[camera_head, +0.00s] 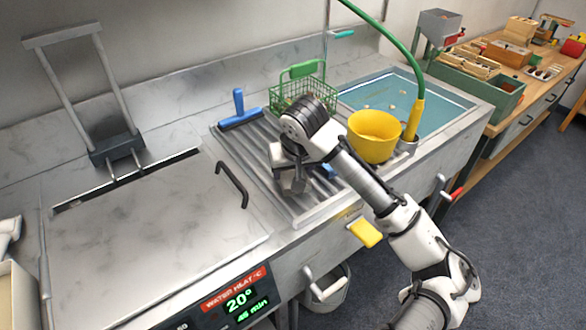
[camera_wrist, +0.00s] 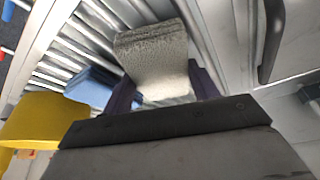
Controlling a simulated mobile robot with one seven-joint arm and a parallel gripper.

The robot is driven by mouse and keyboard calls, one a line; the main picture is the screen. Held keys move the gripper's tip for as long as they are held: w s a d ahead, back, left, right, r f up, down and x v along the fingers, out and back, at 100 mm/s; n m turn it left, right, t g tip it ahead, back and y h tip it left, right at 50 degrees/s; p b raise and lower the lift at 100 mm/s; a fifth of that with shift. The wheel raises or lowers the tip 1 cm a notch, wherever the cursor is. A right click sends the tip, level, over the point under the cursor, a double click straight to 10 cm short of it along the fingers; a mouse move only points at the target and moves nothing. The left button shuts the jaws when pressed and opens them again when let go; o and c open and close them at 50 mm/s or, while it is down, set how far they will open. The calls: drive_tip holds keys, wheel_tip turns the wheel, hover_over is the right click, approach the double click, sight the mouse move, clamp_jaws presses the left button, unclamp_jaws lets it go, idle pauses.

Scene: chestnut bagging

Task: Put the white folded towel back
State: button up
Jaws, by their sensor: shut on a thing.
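The white folded towel (camera_wrist: 155,50) looks greyish and rough in the wrist view. It stands between the two dark fingers of my gripper (camera_wrist: 167,90), which is shut on it. In the head view my gripper (camera_head: 288,180) is low over the ribbed metal drainboard (camera_head: 230,148), and the towel is hard to make out there. I cannot tell whether the towel touches the drainboard. A blue folded cloth (camera_wrist: 90,88) lies on the ribs beside it, and it shows partly behind my gripper in the head view (camera_head: 329,171).
A yellow bowl (camera_head: 374,136) stands right of my gripper, by the sink basin (camera_head: 440,118). A green wire basket (camera_head: 300,88) and a blue squeegee (camera_head: 239,110) are behind it. A steel lid with a black handle (camera_head: 232,185) is to the left. A yellow cloth (camera_head: 364,232) hangs at the front.

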drive_tip(key=shift+f, duration=0.15)
drive_tip(key=shift+f, duration=0.2)
drive_tip(key=o, duration=1.1)
drive_tip(key=shift+c, duration=0.2)
drive_tip(key=v, duration=1.2)
drive_tip(key=shift+r+b, duration=0.2)
drive_tip(key=shift+b, duration=0.1)
